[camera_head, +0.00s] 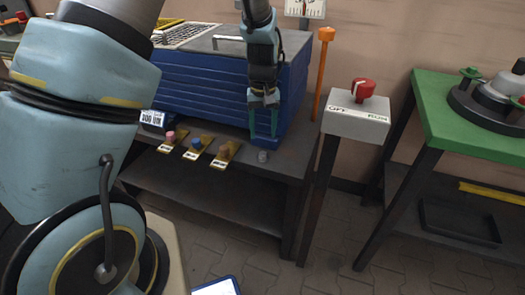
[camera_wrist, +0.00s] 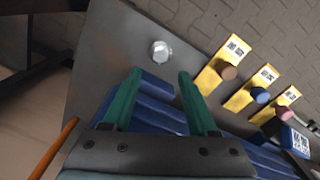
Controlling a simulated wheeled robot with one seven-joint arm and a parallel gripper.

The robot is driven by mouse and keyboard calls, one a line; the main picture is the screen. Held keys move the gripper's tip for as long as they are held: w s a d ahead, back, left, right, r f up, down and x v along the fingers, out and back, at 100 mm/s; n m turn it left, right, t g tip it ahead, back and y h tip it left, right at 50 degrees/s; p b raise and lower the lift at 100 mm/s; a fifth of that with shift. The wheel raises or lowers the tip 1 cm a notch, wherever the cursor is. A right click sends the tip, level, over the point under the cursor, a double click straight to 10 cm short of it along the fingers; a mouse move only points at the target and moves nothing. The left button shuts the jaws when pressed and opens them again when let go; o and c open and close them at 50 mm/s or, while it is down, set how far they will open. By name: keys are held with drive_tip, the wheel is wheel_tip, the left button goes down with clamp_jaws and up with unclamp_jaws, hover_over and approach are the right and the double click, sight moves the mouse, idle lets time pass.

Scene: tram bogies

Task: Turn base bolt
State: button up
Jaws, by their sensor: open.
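The base bolt (camera_head: 263,156) is a small silver-grey bolt head standing on the grey bench top, in front of the blue ribbed block. In the wrist view the bolt (camera_wrist: 161,51) lies just beyond the fingertips, roughly in line with the gap between them. My gripper (camera_head: 264,134) points down in front of the block's right end, behind the bolt in the head view. Its two green fingers (camera_wrist: 160,76) are apart with nothing between them. They do not touch the bolt.
Pink, blue and brown knobs on yellow labelled plates (camera_head: 197,149) stand left of the bolt. The blue block (camera_head: 200,85) is close behind my gripper. An orange-topped rod (camera_head: 323,75), a red OFF/RUN switch (camera_head: 362,89) and a green table (camera_head: 445,115) stand to the right.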

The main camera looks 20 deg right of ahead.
sight(263, 152)
wheel_tip(263, 152, down, 7)
drive_tip(key=shift+f, duration=0.2)
idle(0.3)
clamp_jaws()
idle(0.4)
